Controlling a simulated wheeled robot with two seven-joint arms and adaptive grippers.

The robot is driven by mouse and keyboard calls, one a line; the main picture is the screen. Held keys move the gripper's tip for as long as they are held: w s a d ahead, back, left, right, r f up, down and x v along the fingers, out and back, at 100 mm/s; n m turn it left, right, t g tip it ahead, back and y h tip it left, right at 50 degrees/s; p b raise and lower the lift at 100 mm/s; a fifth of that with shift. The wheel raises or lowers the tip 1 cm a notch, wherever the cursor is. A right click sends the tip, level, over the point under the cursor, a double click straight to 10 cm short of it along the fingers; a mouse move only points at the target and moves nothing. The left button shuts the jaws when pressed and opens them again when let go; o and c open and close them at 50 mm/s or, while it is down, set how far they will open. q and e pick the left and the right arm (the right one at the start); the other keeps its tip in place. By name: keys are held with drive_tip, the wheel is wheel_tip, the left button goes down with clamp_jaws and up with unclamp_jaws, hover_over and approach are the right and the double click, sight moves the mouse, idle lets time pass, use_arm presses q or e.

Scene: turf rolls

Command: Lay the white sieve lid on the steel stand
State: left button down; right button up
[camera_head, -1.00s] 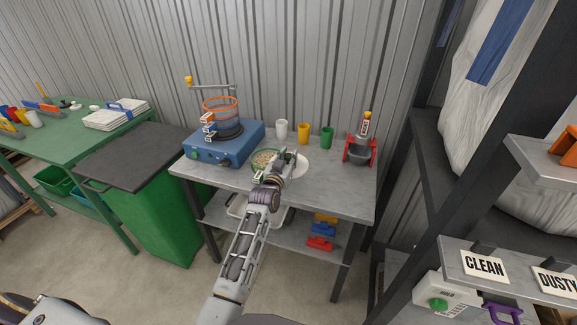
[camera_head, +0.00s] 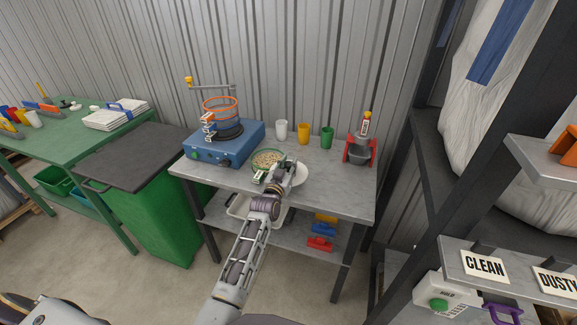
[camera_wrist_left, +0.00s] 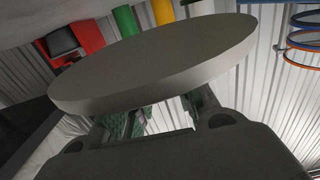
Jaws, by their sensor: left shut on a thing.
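My left gripper (camera_head: 287,170) is shut on the white sieve lid (camera_head: 301,175), a plain round disc partly hidden behind the gripper in the head view. In the left wrist view the lid (camera_wrist_left: 160,65) fills the middle, held by its near edge between fingers with green pads. The grey steel stand (camera_head: 340,190) has a flat top and a lower shelf. The lid is over its front middle part; I cannot tell how high. My right gripper is not in view.
The front right top is clear.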

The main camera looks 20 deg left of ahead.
use_arm(q)
drive_tip(key=shift+f, duration=0.55)
drive_tip(key=c, duration=1.2)
unclamp_jaws()
drive_tip(key=shift+o, duration=0.2)
drive_tip(key=shift+r, duration=0.15)
